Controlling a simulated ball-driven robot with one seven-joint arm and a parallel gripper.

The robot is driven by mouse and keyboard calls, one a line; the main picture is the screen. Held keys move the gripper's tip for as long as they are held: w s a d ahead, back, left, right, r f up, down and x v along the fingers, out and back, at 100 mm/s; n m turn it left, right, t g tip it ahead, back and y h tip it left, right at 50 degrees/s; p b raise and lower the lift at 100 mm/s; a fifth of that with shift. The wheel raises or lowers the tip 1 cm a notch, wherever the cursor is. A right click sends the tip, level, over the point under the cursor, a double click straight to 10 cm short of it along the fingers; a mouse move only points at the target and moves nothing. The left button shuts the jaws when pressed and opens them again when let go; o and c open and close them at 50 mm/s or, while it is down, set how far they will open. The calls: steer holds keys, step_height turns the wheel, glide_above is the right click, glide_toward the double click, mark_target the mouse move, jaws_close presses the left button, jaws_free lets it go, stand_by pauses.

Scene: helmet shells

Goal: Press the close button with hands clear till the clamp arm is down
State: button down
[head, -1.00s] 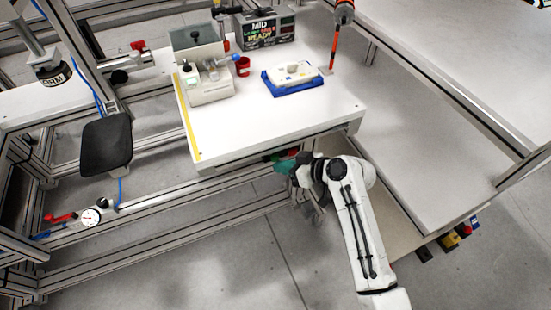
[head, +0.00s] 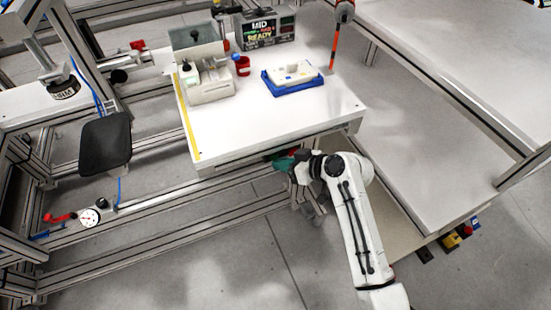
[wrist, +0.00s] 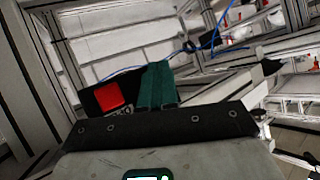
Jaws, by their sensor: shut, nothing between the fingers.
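My gripper (head: 284,164) is below the front edge of the white table, its teal fingers together and empty. In the wrist view the teal fingers (wrist: 156,86) point at a black button box, just right of its red button (wrist: 108,95). The fingers hide part of the box, so I cannot see a close button or tell whether they touch one. A pale fixture (head: 209,88) with small levers stands on the table's left side. I cannot make out clearly whether its clamp arm is up or down.
A display (head: 264,30) reading "MID" and "READY" stands at the back of the table (head: 250,130). A blue tray (head: 291,89) holds a white part. A red cup (head: 242,66) is beside the fixture. Metal frame rails (head: 150,195) run low at the left.

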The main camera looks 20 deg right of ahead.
steer(key=shift+s, duration=0.1)
steer(key=shift+s+p, duration=0.4)
steer(key=shift+s, duration=0.4)
steer(key=s+p, duration=0.1)
steer(key=s, duration=0.4)
steer(key=shift+p, duration=0.4)
stand_by(0.5)
steer(key=s+d+r+m+g+h+p, duration=0.1)
steer(key=s+d+g+h, duration=0.1)
steer(key=s, duration=0.7)
steer(key=s+d+r+m+g+h+p, duration=0.1)
steer(key=s+d+m+g+h, duration=0.1)
steer(key=s, duration=0.7)
steer(key=s+d+r+m+g+h+p, duration=0.1)
steer(key=s+d+m+g+h+p, duration=0.1)
steer(key=s, duration=0.7)
steer(key=d+g+h, duration=0.1)
steer(key=g, duration=0.1)
steer(key=shift+s+g+h, duration=0.3)
steer(key=shift+g+h, duration=0.1)
